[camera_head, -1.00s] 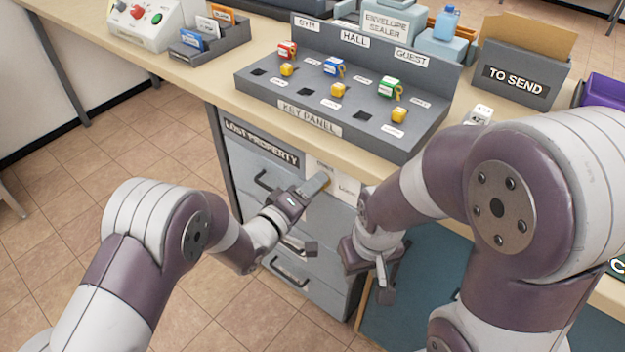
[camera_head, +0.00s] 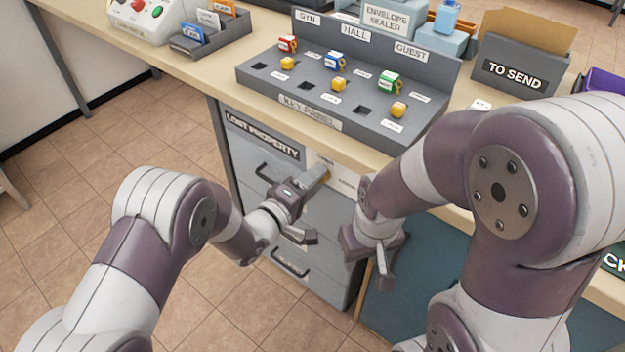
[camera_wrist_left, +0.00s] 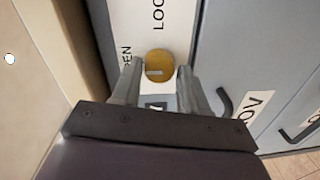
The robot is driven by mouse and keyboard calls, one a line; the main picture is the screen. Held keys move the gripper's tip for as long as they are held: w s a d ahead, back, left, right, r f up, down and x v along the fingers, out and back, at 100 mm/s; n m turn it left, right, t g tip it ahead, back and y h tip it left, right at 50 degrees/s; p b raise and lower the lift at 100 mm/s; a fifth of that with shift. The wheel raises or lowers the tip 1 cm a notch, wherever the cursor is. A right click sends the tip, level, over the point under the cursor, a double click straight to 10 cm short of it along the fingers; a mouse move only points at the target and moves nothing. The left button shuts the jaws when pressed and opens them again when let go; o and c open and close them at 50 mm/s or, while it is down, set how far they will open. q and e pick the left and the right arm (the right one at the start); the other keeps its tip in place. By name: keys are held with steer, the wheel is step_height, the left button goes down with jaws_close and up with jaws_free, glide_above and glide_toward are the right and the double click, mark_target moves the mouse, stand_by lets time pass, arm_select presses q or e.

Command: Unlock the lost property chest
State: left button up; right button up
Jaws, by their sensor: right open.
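The lost property chest (camera_head: 331,232) is a grey drawer unit under the counter, with a LOST PROPERTY sign (camera_head: 262,137). A round brass lock (camera_wrist_left: 159,64) with a slot sits on its white plate, between lettering that reads OPEN and LOC…, partly cut off. My left gripper (camera_head: 318,176) is at this plate. In the left wrist view its fingers (camera_wrist_left: 158,88) are apart, one on each side of the lock's near edge; I cannot tell whether they touch it. My right gripper (camera_head: 368,262) is open and empty, low in front of the chest's right side.
The key panel (camera_head: 370,130) on the counter (camera_head: 190,75) holds red (camera_head: 287,44), blue (camera_head: 334,60) and green (camera_head: 388,82) tagged keys and yellow pieces. A TO SEND box (camera_head: 515,78) stands at right. Drawer handles (camera_head: 290,264) stick out. Floor at left is free.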

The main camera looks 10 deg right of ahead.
arm_select(q)
steer(key=shift+o, duration=0.9)
steer(key=p+v, duration=0.2)
steer(key=v, duration=1)
steer(key=shift+s+a, duration=0.15)
steer(key=shift+a, duration=0.15)
